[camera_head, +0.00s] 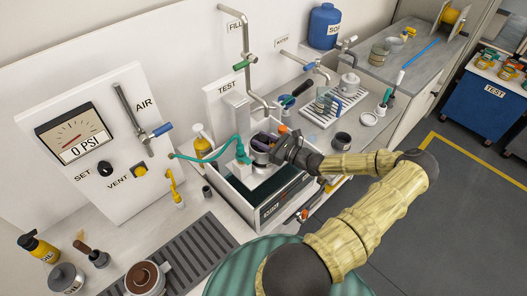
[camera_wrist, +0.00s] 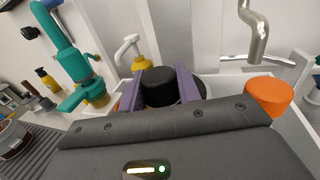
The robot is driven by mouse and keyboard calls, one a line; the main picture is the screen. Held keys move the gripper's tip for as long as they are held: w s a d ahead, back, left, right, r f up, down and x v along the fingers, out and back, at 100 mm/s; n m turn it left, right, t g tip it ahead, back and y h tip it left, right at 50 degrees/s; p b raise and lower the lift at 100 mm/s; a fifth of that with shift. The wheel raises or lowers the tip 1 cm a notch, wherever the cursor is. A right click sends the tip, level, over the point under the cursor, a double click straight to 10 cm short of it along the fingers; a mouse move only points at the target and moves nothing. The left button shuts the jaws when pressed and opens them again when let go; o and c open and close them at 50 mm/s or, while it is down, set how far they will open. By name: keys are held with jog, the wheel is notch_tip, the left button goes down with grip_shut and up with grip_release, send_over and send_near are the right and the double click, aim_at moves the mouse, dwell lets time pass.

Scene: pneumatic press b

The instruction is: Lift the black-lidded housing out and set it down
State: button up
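The black-lidded housing shows in the wrist view as a round black top (camera_wrist: 159,88) between two purple fingers, with a darker rim behind it. My gripper (camera_wrist: 160,84) has a finger against each side of the black top, with no clear gap. In the head view my gripper (camera_head: 263,138) reaches over the white open-topped test box (camera_head: 222,180), with the housing under it. The lower part of the housing is hidden by my gripper and the box, so I cannot tell whether it touches the bottom.
A teal clamp or valve (camera_head: 241,150) with a hose stands close left of my gripper; it is large in the wrist view (camera_wrist: 78,65). An orange round cap (camera_wrist: 268,96) is close on the right. A grey drain grille (camera_head: 190,255) lies left of the box. Metal pipes (camera_head: 247,45) rise behind.

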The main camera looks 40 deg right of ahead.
jog(key=shift+r, duration=0.15)
grip_shut()
jog(key=shift+r+p, duration=1.05)
jog(key=shift+p, duration=0.05)
jog(key=shift+r, duration=0.15)
jog(key=s+d+p, duration=0.2)
jog(key=s+p, duration=0.1)
jog(key=s, duration=1.3)
dwell(1.1)
jog(key=shift+w+d, duration=0.1)
jog(key=shift+w, duration=0.05)
dwell(0.4)
